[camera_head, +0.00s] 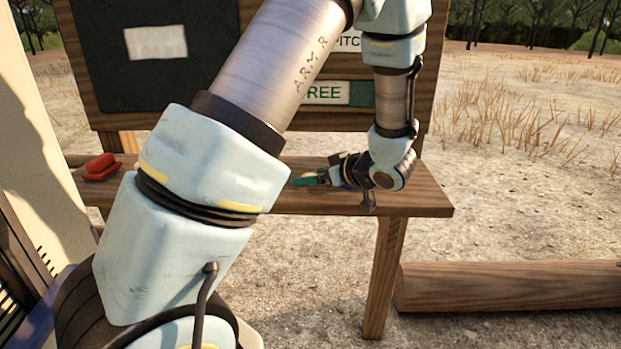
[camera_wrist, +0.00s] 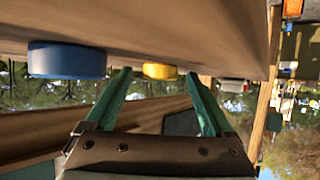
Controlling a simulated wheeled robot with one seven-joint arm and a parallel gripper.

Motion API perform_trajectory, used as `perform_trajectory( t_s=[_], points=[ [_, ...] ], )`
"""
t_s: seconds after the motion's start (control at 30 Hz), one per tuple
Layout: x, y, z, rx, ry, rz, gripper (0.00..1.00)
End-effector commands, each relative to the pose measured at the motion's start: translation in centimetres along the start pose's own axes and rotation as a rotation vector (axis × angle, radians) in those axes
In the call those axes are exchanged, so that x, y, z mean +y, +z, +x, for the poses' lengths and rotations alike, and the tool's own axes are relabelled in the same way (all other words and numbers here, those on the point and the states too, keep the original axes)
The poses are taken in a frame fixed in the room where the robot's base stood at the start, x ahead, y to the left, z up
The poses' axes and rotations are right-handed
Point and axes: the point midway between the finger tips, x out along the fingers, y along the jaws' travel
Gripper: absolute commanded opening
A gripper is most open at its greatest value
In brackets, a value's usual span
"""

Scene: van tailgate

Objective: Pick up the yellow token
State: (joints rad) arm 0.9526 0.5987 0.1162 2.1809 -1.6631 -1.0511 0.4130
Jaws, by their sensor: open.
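The yellow token (camera_wrist: 160,71) is a small round disc on the wooden shelf, which appears at the top of the wrist view. My gripper (camera_wrist: 157,76) has its two green fingers spread, with the token showing in the gap between the fingertips. Whether the fingers reach around it or stop just short, I cannot tell. In the head view my gripper (camera_head: 308,181) is low over the wooden shelf (camera_head: 420,201), pointing left. The token cannot be made out clearly there.
A larger blue disc (camera_wrist: 66,60) stands on the shelf left of the fingers in the wrist view. A red object (camera_head: 101,167) lies at the shelf's left end. A sign board (camera_head: 220,75) rises behind. A wooden beam (camera_head: 510,286) lies on the ground at right.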

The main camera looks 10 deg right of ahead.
Motion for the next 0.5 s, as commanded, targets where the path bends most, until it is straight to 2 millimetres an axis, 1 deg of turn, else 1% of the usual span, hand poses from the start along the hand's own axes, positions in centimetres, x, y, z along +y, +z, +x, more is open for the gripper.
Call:
perform_trajectory(
  t_s=[0.13,0.5],
  points=[
    [0.01,0.01,-0.02,0.0,0.0,0.0,0.86],
    [0.01,0.0,-0.05,0.0,0.001,0.0,0.44]
  ],
)
